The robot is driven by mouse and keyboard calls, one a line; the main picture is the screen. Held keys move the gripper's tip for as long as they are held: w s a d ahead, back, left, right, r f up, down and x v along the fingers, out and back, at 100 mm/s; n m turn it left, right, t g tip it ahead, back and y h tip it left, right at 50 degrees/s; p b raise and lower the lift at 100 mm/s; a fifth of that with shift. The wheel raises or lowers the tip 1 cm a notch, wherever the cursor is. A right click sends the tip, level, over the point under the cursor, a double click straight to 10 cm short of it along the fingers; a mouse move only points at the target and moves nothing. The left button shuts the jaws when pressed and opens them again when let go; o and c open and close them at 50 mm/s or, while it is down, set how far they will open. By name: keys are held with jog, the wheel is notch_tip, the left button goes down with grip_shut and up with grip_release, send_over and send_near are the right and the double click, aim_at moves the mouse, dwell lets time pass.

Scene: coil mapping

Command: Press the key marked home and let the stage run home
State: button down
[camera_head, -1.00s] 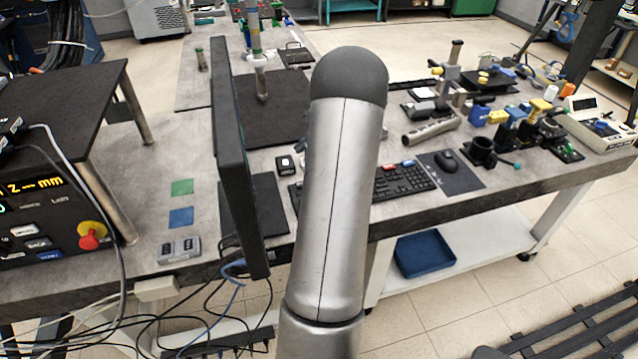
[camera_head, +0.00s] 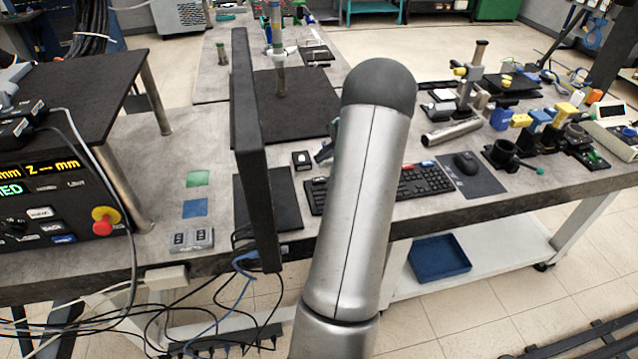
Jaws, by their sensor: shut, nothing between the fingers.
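A black control panel (camera_head: 60,205) is at the left edge, partly cut off. It has a lit yellow display (camera_head: 52,168) reading "mm Z -- mm" and green letters ending in "ED". Its keys include a white key (camera_head: 40,213), another white key (camera_head: 52,228) and a blue key (camera_head: 63,239); their labels are too small to read surely, so I cannot tell which says home. A red stop button with a yellow collar (camera_head: 103,220) is beside them. My arm rises in the middle, well right of the panel. My gripper is not visible. I cannot pick out the stage surely.
A thin upright monitor (camera_head: 252,150) stands between the panel and my arm. A small grey two-button box (camera_head: 192,239) and green (camera_head: 198,178) and blue (camera_head: 195,208) squares lie on the bench. Cables (camera_head: 215,300) hang below.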

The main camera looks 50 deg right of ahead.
aim_at(323, 179)
notch_tip(323, 179, down, 5)
jog(key=shift+r+b, duration=0.1)
jog(key=shift+b, duration=1.15)
dwell(0.9)
jog(key=shift+f+b, duration=0.3)
jog(key=shift+f, duration=0.15)
